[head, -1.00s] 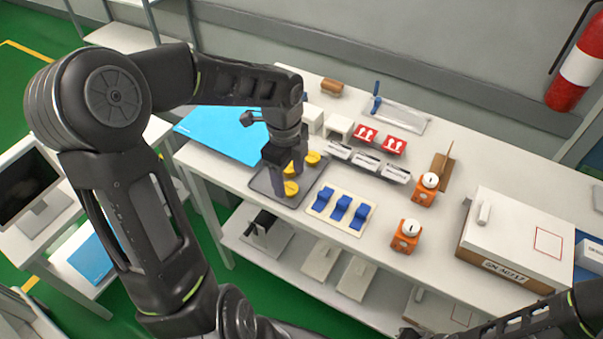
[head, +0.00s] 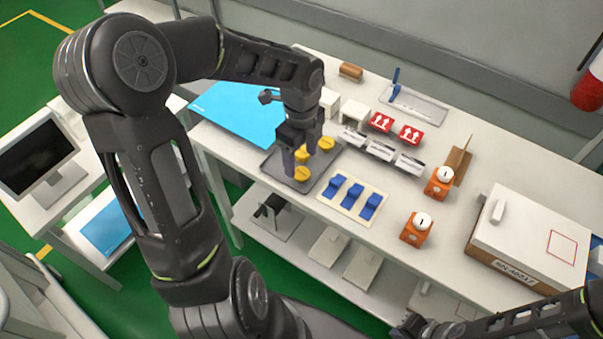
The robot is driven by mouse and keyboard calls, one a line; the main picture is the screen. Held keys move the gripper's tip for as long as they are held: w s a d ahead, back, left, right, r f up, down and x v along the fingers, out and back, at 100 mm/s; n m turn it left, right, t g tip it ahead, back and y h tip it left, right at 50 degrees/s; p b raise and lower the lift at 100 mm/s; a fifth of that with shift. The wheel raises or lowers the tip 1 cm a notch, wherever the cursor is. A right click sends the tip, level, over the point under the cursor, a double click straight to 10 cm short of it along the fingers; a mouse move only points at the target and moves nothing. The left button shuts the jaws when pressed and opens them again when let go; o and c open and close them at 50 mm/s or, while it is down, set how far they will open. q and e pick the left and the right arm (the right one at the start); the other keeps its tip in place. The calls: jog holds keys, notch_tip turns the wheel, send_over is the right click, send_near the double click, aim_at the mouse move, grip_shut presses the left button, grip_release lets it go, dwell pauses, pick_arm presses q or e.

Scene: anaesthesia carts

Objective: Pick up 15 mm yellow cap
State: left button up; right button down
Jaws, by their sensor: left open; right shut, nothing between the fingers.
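Three yellow caps stand on a dark grey tray (head: 272,162) on the white bench: one at the back right (head: 327,143), one in the middle (head: 302,156) and one at the front (head: 302,174). Their sizes cannot be read. My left gripper (head: 300,154) points down over the tray, open, its fingers close around or just above the middle cap. The fingers partly hide that cap, and I cannot tell if they touch it. My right arm enters at the lower right; its fingers are out of frame.
A holder with several blue clips (head: 347,198) is right of the tray. Behind are white labelled boxes (head: 380,150) and red boxes (head: 411,134). Orange-and-white devices (head: 415,230) and a large white box (head: 530,235) stand further right. A blue mat (head: 238,115) lies left.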

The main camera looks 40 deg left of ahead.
aim_at(301, 173)
pick_arm(q)
jog(key=shift+f, duration=2.6)
grip_shut()
